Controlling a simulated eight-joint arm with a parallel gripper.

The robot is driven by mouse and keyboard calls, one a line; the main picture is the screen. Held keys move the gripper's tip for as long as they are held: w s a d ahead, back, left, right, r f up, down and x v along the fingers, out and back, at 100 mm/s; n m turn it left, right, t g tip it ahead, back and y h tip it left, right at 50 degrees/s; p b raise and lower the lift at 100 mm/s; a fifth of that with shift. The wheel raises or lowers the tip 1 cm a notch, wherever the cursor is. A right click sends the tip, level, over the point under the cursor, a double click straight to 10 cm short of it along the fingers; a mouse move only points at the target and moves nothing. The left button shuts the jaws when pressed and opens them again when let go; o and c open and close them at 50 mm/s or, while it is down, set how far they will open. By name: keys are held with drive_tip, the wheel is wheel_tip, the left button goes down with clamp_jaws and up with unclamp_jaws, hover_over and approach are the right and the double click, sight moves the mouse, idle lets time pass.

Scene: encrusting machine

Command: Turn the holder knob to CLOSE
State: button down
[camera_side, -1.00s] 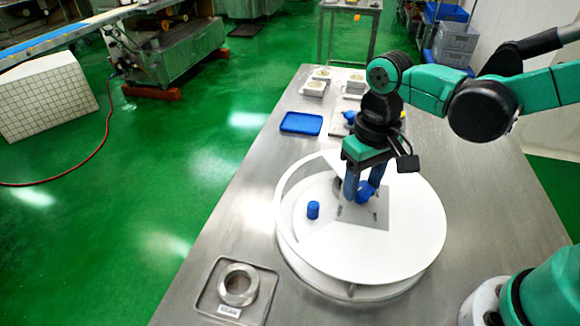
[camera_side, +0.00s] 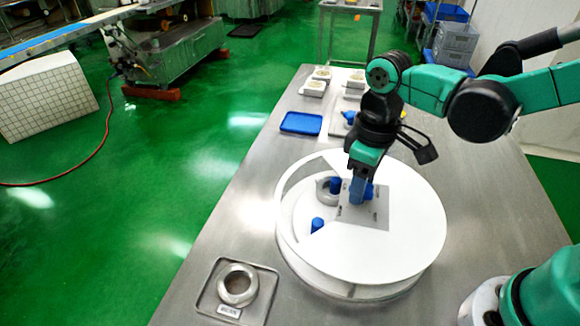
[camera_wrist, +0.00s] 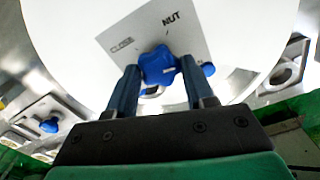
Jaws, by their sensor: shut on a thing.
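The blue lobed holder knob (camera_wrist: 158,65) sits on a grey square plate (camera_wrist: 125,28) marked CLOSE and NUT. My gripper (camera_wrist: 157,82) is shut on the knob, with one finger on each side. In the side view my gripper (camera_side: 360,192) points down at the plate (camera_side: 376,214) on a round white housing (camera_side: 420,228), and its fingers hide most of the knob. Two blue pegs, one (camera_side: 317,224) nearer the front and one (camera_side: 335,186) farther back, stand in the housing's opening. A metal ring (camera_side: 324,194) shows beside the rear peg. The knob's exact pointing is unclear.
A metal tray (camera_side: 207,302) with a ring-shaped nut (camera_side: 238,285) lies front left on the steel table (camera_side: 240,215). A blue tray (camera_side: 301,123) and several white blocks stand toward the back.

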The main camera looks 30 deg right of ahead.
drive_tip(key=shift+n, duration=7.2)
drive_tip(key=shift+s+n, duration=0.1)
drive_tip(key=shift+n, duration=7.1)
drive_tip(key=shift+c, duration=1.6)
unclamp_jaws()
drive_tip(key=shift+r, duration=0.1)
drive_tip(key=shift+r, duration=2.75)
